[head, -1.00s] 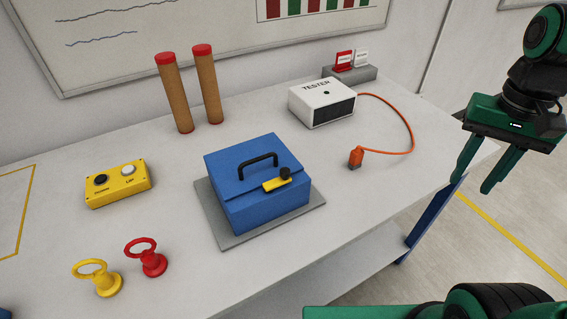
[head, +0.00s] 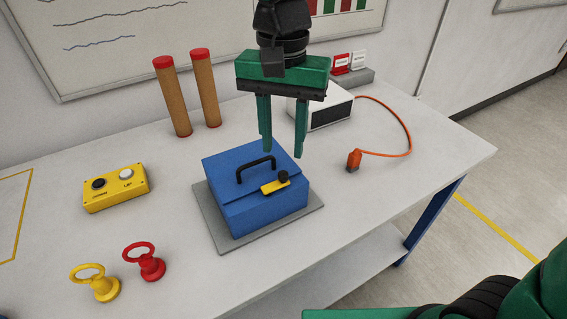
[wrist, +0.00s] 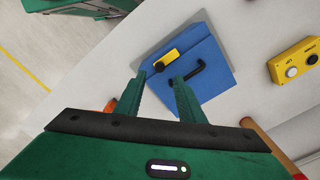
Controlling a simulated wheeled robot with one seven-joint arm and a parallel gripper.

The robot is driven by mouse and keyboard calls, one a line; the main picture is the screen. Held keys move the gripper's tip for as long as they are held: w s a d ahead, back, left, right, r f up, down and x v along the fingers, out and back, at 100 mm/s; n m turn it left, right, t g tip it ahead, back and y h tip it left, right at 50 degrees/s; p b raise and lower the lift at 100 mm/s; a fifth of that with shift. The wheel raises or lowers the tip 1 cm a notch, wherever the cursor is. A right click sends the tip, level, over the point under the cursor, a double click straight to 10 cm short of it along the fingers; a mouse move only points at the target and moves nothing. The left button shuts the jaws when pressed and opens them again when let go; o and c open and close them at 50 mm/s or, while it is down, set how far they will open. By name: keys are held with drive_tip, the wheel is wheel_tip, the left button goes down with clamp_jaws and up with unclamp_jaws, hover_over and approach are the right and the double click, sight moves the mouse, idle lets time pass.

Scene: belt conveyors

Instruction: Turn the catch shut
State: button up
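The catch (head: 275,186) is a yellow bar with a dark knob (head: 284,176) at one end, on the lid of a blue box (head: 265,212). The bar lies along the lid near its front edge, beside the black handle (head: 256,163). In the wrist view the yellow catch (wrist: 168,58) shows just beyond my fingertips. My gripper (head: 282,153) is above and behind the box, pointing down, with its two fingers apart and nothing between them. In the wrist view my gripper (wrist: 155,80) also shows open. It appears apart from the catch.
The box stands on a grey plate (head: 226,242). A white tester (head: 335,113) with an orange cable plug (head: 354,160) is behind right. Two brown tubes (head: 172,100) stand behind left. A yellow button box (head: 115,189) and yellow (head: 105,287) and red (head: 151,265) ring-topped pieces are left.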

sight(283, 173)
wheel_tip(283, 173, down, 7)
drive_tip(key=shift+r, duration=0.1)
drive_tip(key=shift+c, duration=0.3)
clamp_jaws()
